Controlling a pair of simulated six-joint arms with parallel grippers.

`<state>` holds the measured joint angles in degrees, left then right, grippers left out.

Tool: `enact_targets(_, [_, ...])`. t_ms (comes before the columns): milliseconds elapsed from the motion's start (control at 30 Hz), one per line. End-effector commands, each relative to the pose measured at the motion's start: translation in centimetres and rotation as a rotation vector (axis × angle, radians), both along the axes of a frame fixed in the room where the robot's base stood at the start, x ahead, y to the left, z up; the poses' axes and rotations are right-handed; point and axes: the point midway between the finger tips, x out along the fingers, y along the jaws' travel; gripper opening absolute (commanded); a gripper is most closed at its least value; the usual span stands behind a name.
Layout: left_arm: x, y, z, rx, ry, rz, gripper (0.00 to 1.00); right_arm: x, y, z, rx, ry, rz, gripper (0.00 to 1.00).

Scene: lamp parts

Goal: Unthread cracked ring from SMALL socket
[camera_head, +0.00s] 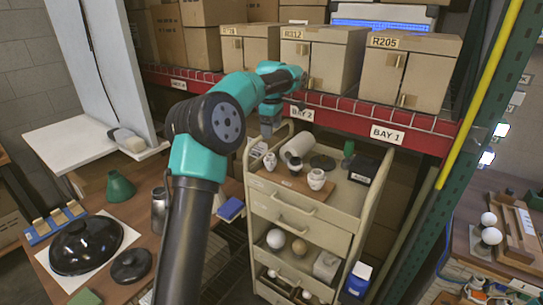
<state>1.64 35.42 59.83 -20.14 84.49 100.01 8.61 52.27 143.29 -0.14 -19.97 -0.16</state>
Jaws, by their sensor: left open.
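On top of the beige cart, two small white socket-like pieces with dark bands stand on a brown board (292,183). The left piece (270,161) looks a little smaller than the right piece (316,179). I cannot make out a crack or a ring's threading at this size. My left gripper (268,130) points down above the cart's back left corner, open, apart from both pieces. My right gripper is not in view.
The cart (292,222) also carries a white roll (298,147), a black disc (322,162), a green item (348,149) and a black box (363,170). A red shelf beam (340,122) with boxes rises behind. A table with a black lamp shade (86,243) stands left.

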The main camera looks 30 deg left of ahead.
Motion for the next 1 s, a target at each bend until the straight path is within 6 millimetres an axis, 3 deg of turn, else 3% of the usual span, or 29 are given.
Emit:
enact_targets(600, [-0.1,0.0,-9.7,-0.001,0.003,-0.001,0.80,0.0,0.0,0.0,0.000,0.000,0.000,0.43])
enact_targets(800, [0.0,0.0,-11.7,0.000,0.001,-0.001,0.80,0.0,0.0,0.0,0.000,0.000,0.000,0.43])
enact_targets(1000, [0.0,0.0,-12.2,-0.001,-0.001,0.000,0.80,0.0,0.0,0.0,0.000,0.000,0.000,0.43])
